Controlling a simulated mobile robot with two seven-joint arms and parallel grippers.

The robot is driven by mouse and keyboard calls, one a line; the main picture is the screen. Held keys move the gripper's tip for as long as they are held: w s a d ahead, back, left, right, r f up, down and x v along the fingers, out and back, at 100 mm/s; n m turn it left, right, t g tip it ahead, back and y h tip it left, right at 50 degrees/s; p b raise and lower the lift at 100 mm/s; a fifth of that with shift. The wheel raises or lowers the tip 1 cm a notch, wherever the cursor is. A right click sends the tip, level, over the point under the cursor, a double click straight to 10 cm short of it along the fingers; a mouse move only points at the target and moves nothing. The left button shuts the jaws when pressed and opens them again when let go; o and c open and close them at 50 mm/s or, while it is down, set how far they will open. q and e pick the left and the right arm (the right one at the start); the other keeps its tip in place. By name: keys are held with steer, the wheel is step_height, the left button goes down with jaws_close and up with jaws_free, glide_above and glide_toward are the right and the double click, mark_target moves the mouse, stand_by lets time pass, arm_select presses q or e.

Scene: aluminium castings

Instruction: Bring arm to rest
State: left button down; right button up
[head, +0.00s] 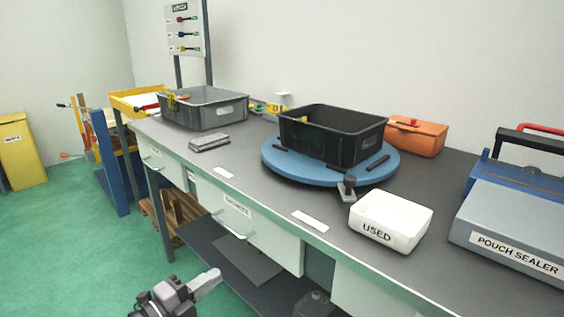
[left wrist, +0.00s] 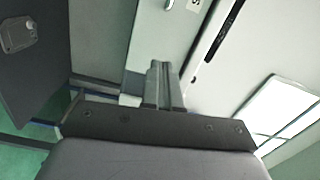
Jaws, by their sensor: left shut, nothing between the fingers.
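My left gripper (head: 207,281) is at the bottom of the head view, in front of the workbench and below its top. Its fingers are together with nothing between them. In the left wrist view the closed fingers (left wrist: 160,85) point toward the bench's pale drawer fronts. My right gripper is in neither view.
The workbench (head: 250,160) carries a grey bin (head: 203,112), a black crate (head: 330,140) on a blue turntable (head: 280,165), a white box marked USED (head: 390,215), an orange case (head: 415,137) and a pouch sealer (head: 510,225). Green floor at left is open.

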arm_select(q)
steer(key=s+f+n+g+y, duration=0.2)
steer(key=s+f+n+y, duration=0.2)
steer(key=s+f+n, duration=0.5)
steer(key=s+f+n+g+y, duration=0.2)
steer(key=s+f+n+y, duration=0.25)
steer(key=s+n, duration=0.8)
steer(key=s+a+r+p, duration=0.1)
steer(key=s+r+p, duration=0.2)
steer(key=r+p, duration=0.7)
steer(key=p, duration=0.3)
steer(key=shift+a+p, duration=0.3)
steer(key=shift+p, duration=0.1)
steer(key=shift+y, duration=0.25)
